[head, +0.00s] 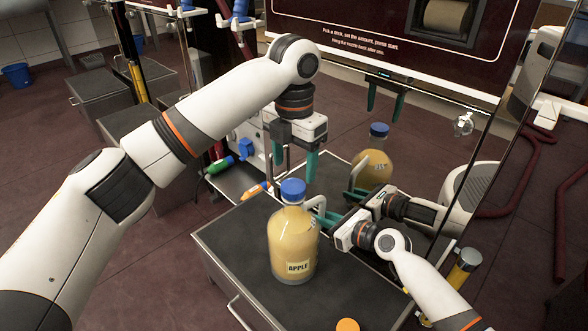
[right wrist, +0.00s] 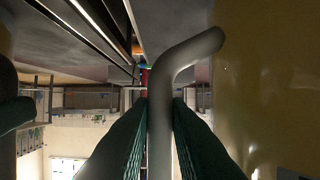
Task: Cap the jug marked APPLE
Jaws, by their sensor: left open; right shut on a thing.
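The jug marked APPLE (head: 291,245) stands upright on the dark cart top, filled with yellowish juice. A blue cap (head: 293,189) sits on its mouth; whether it is fully tight cannot be told. My left gripper (head: 295,168) is open just above the cap, its teal fingers apart and pointing down. My right gripper (head: 328,217) is shut on the jug's grey handle (head: 318,203) from the right. In the right wrist view the handle (right wrist: 161,110) runs between the green fingers, with the yellow jug (right wrist: 260,70) beside it.
An orange cap (head: 347,325) lies at the cart's (head: 232,240) front edge. The shiny machine front behind mirrors the jug and grippers.

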